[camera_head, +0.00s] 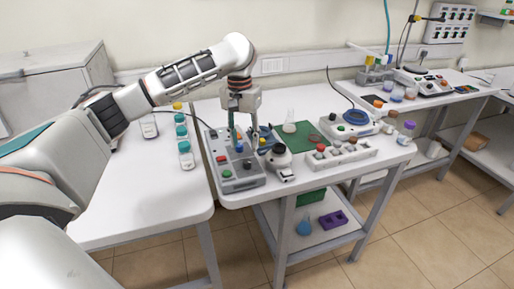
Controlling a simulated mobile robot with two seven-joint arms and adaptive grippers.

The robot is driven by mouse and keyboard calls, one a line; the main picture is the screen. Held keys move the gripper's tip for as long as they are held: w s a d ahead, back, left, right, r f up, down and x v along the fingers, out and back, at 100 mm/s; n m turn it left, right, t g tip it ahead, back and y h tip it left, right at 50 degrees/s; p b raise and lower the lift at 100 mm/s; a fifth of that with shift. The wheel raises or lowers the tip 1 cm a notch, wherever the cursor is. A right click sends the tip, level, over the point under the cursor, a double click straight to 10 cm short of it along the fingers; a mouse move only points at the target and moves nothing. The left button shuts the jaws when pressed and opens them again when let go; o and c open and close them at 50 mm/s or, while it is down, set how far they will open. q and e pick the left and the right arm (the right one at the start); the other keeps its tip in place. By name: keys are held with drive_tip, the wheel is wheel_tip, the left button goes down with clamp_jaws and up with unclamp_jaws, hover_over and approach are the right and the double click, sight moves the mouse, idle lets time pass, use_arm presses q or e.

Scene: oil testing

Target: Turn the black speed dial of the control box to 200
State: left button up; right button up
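The control box (241,182) is a grey panel with red, green and blue buttons and small dark knobs. It lies at the front left of the middle white table. My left gripper (243,146) reaches down over the box's upper part, its two fingers pointing down and standing apart. Dark and blue controls show between and below the fingertips. The black speed dial cannot be told apart clearly at this size, nor can its setting be read. Whether a finger touches a control cannot be told. My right gripper is not in view.
A white device with a dark round top (279,157) stands close to the box's right. A white rack with vials (345,155), a green mat (303,133) and a round-topped instrument (350,122) lie further right. Teal-capped bottles (186,158) stand on the left table.

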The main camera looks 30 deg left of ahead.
sight(247, 162)
use_arm(q)
drive_tip(key=shift+w+a, duration=0.1)
drive_tip(key=shift+w, duration=0.25)
drive_tip(key=shift+w+f, duration=0.15)
drive_tip(key=shift+f, duration=0.1)
drive_tip(key=f, duration=0.3)
drive_tip(key=shift+s+f, duration=0.1)
drive_tip(key=shift+s, duration=0.3)
drive_tip(key=shift+w+f, duration=0.2)
drive_tip(key=shift+f, duration=1.7)
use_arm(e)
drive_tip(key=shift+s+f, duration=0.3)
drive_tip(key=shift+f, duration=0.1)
use_arm(q)
drive_tip(key=c, duration=0.8)
clamp_jaws()
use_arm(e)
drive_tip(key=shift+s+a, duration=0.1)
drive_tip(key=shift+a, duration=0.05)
